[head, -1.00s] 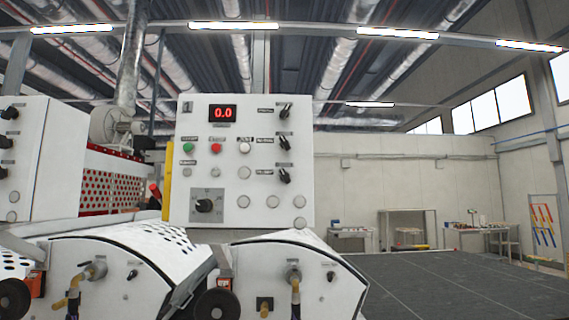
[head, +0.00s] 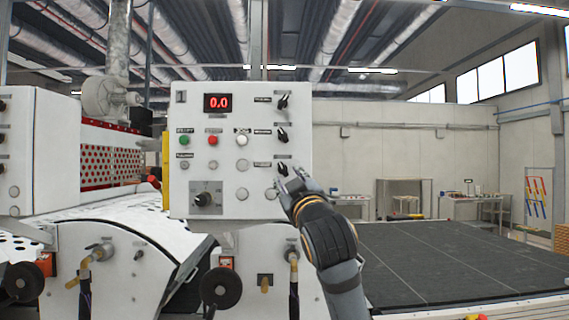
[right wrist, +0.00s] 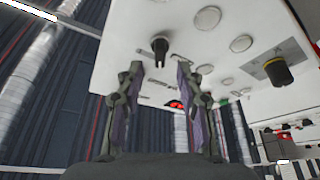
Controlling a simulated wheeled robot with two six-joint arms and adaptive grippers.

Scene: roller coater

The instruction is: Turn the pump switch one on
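The white control panel (head: 222,150) carries a right-hand column of three black rotary switches: a top one (head: 283,101), a middle one (head: 282,135) and a lowest one (head: 282,168). Their labels are too small to read, so I cannot tell which is pump switch one. My right gripper (head: 289,176) is at the lowest switch in the head view and partly covers it. In the right wrist view my right gripper (right wrist: 158,75) has its fingers apart and empty, with a black switch (right wrist: 160,47) beyond the gap, seemingly apart from them. My left gripper is not in view.
A red display (head: 218,103) reads 0.0. A green button (head: 184,141), red button (head: 212,140) and large black knob (head: 204,200) are on the panel's left. White machine covers and handwheels (head: 221,287) stand below. A dark flat bed (head: 450,260) lies right.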

